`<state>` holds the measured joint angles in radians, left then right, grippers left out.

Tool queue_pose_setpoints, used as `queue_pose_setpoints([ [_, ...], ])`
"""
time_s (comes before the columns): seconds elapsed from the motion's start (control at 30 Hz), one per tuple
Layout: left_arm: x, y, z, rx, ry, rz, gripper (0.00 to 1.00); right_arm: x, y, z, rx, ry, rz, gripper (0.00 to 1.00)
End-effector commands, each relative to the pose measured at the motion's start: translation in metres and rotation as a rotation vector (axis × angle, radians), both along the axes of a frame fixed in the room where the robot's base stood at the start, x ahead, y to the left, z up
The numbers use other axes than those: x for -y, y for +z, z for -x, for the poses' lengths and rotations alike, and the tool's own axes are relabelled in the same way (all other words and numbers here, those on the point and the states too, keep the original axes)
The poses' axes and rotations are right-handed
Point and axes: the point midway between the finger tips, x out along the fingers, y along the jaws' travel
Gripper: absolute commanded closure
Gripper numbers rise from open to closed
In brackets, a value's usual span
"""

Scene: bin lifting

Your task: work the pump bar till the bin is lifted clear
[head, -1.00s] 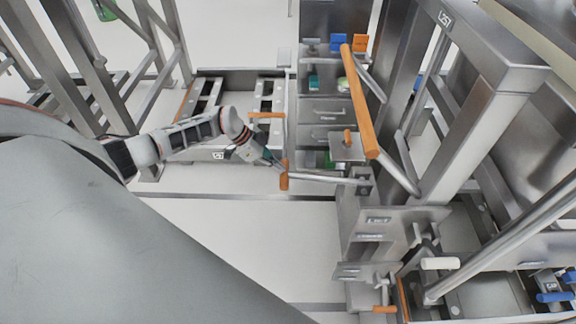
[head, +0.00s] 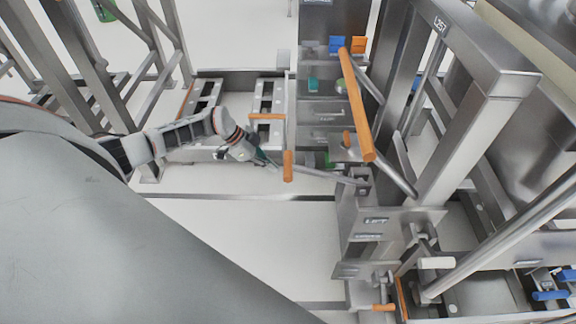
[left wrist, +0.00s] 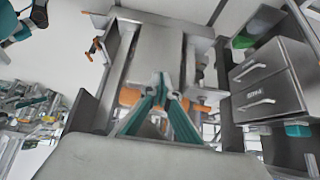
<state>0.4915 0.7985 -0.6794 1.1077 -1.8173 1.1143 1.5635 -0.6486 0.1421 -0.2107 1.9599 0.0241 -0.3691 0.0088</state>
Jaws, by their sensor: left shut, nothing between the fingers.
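The pump bar is a thin metal rod with an orange grip (head: 288,166) at its left end. It runs right to a grey metal pedestal (head: 352,222). My left gripper (head: 268,160) is shut and empty, just left of the orange grip. I cannot tell whether it touches the bar. In the left wrist view its teal fingers (left wrist: 168,84) meet at the tips, with an orange grip (left wrist: 130,97) partly hidden behind them. I cannot make out for certain which part is the bin. My right gripper is not in view.
A long thick orange handle (head: 358,104) stands above the pedestal. A drawer cabinet (head: 322,114) is behind the bar. A steel frame (head: 465,130) fills the right side. A low platform (head: 234,76) lies behind my left arm. The pale floor (head: 235,235) in front is clear.

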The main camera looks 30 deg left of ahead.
Motion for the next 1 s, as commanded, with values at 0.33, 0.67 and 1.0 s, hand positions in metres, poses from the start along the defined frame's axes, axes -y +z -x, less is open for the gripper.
queue_pose_setpoints([
  [0.33, -0.031, 0.043, 0.017, 0.0, 0.002, -0.005, 1.0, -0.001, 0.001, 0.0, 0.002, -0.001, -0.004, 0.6],
  [0.67, -0.059, 0.085, 0.034, -0.002, 0.001, -0.004, 1.0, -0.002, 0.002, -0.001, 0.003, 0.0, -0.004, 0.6],
  [1.0, -0.064, 0.094, 0.038, -0.003, 0.002, -0.001, 1.0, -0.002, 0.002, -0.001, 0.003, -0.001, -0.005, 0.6],
])
